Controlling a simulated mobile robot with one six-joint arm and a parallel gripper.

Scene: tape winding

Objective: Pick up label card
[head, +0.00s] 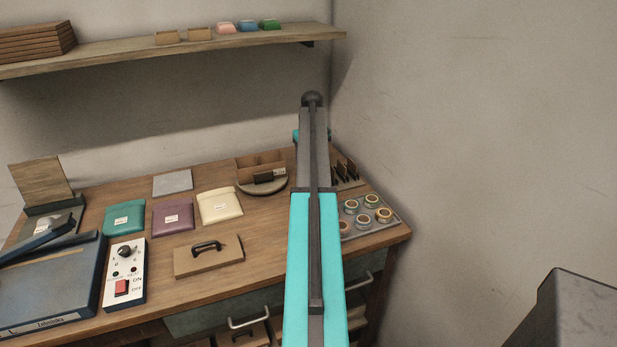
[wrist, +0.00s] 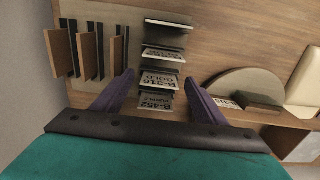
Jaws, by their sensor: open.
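My gripper (wrist: 159,76) is open, with its two purple fingers spread on either side of a row of label cards in the wrist view. The nearest card reads B-452 PURPLE (wrist: 157,101). Behind it a card reads B-316 GOLD (wrist: 158,79), and a third card (wrist: 163,54) has print I cannot read. The cards stand in dark slots, and I see nothing held between the fingers. I cannot tell whether a finger touches a card. In the head view my arm hides the gripper and the cards.
A wooden rack with black dividers (wrist: 88,52) stands left of the cards. A half-round piece (wrist: 240,84) and a cream pouch (wrist: 305,80) lie to the right. In the head view, a tray of tape rolls (head: 366,224) sits at the bench's right end, near the wall.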

